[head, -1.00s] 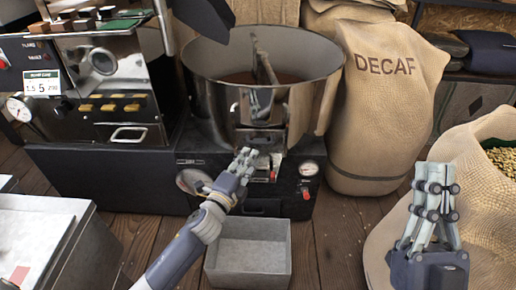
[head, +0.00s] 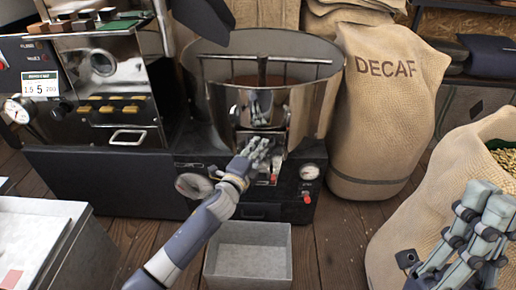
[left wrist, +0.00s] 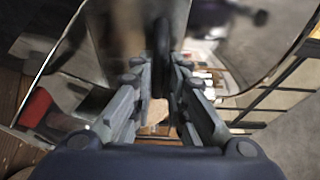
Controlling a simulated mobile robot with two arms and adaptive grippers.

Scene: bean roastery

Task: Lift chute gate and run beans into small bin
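The cooling drum (head: 310,110) is a shiny round metal tub with a dark floor and a stirrer. The chute gate (head: 262,108) is on its front wall, partly hidden by my left gripper. My left gripper (head: 262,148) is just in front of the gate, below the drum rim. In the left wrist view its fingers (left wrist: 160,72) stand apart with a dark upright bar (left wrist: 162,45) between their tips; no firm grip shows. The small bin (head: 248,262) is an empty grey box on the floor below. My right gripper (head: 490,200) is at the right edge, away from the drum.
A black control base with gauges (head: 290,185) is under the drum. A roaster machine (head: 85,110) stands left, a DECAF sack (head: 385,110) right. An open sack of beans (head: 430,215) is front right. A grey box (head: 40,235) is front left.

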